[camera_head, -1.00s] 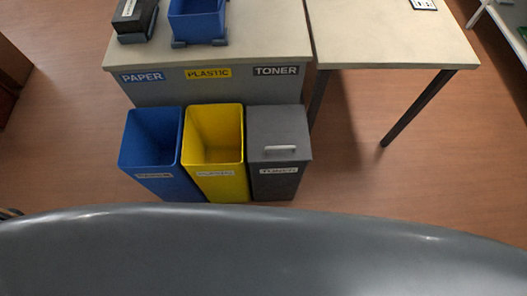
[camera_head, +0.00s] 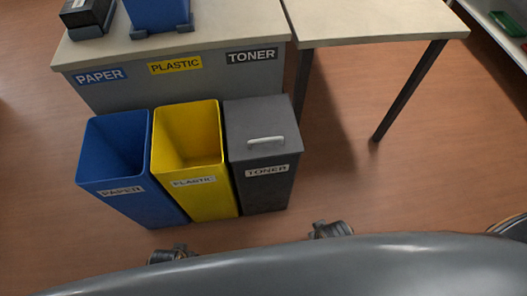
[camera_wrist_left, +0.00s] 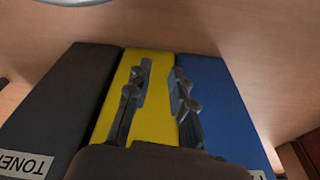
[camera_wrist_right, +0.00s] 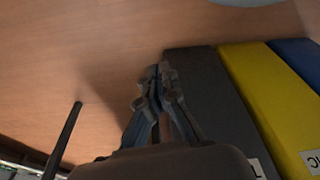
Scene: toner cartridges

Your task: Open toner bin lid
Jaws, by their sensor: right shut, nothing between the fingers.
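The dark grey toner bin (camera_head: 266,185) stands at the right end of the bin row. Its lid (camera_head: 262,115) is closed, with a light handle (camera_head: 266,141) on top. The bin also shows in the left wrist view (camera_wrist_left: 62,105) and right wrist view (camera_wrist_right: 212,105). My left gripper (camera_wrist_left: 161,68) is open and empty, its fingers apart in front of the yellow bin. My right gripper (camera_wrist_right: 160,70) is shut and empty, beside the toner bin in its view. Dark parts of my arms show low in the head view; the fingertips cannot be made out there.
The yellow plastic bin (camera_head: 190,152) and blue paper bin (camera_head: 115,152) stand open to the left of the toner bin. A labelled counter (camera_head: 215,20) stands behind, holding a black box (camera_head: 87,14) and a blue box (camera_head: 158,12). Floor right of the toner bin is clear.

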